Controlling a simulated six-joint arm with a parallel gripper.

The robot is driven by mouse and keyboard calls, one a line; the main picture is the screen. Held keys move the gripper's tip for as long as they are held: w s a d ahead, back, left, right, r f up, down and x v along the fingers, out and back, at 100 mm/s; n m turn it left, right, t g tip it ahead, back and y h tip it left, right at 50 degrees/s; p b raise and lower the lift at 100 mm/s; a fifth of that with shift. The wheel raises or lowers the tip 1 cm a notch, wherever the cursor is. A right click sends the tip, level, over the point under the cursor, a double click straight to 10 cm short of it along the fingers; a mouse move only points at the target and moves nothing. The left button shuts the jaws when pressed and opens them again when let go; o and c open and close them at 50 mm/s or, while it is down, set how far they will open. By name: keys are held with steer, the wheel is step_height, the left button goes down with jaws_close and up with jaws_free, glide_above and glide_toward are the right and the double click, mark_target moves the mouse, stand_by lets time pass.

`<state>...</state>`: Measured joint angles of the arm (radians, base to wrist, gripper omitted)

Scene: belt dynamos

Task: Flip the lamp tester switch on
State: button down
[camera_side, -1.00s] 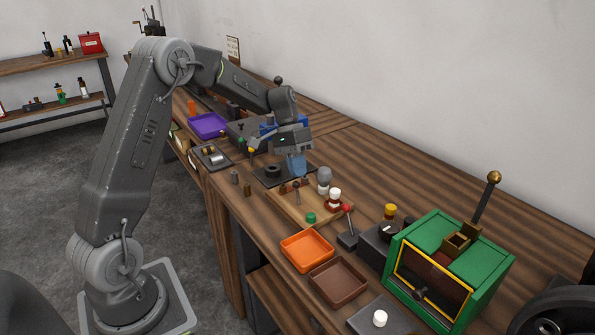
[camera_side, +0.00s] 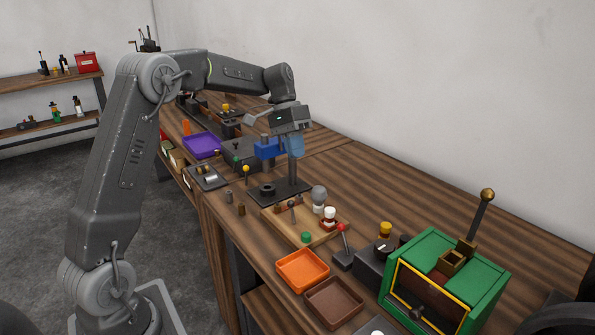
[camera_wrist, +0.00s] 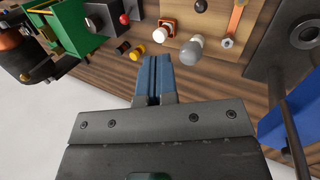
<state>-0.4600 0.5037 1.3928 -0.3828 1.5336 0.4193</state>
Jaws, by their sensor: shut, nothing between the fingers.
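I cannot tell which control is the lamp tester switch. The red knob (camera_wrist: 124,19), yellow cap (camera_wrist: 137,52) and dark knob (camera_wrist: 122,47) also show in the wrist view. A wooden board (camera_side: 275,217) holds a grey bulb (camera_side: 319,193) and a white-capped piece (camera_side: 330,214). My gripper (camera_side: 296,153) is shut and empty, its blue fingers (camera_wrist: 152,70) above the bench, away from the red-knobbed lever.
A stand with a blue head (camera_side: 266,149) and dark base (camera_side: 282,190) is close to my gripper. Orange (camera_side: 303,287) and brown (camera_side: 335,315) trays line the front edge. A green box (camera_side: 480,262) with a tall lever stands right. The bench's back strip is clear.

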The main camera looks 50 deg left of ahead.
steer(key=shift+v, duration=1.35)
steer(key=shift+d, duration=0.15)
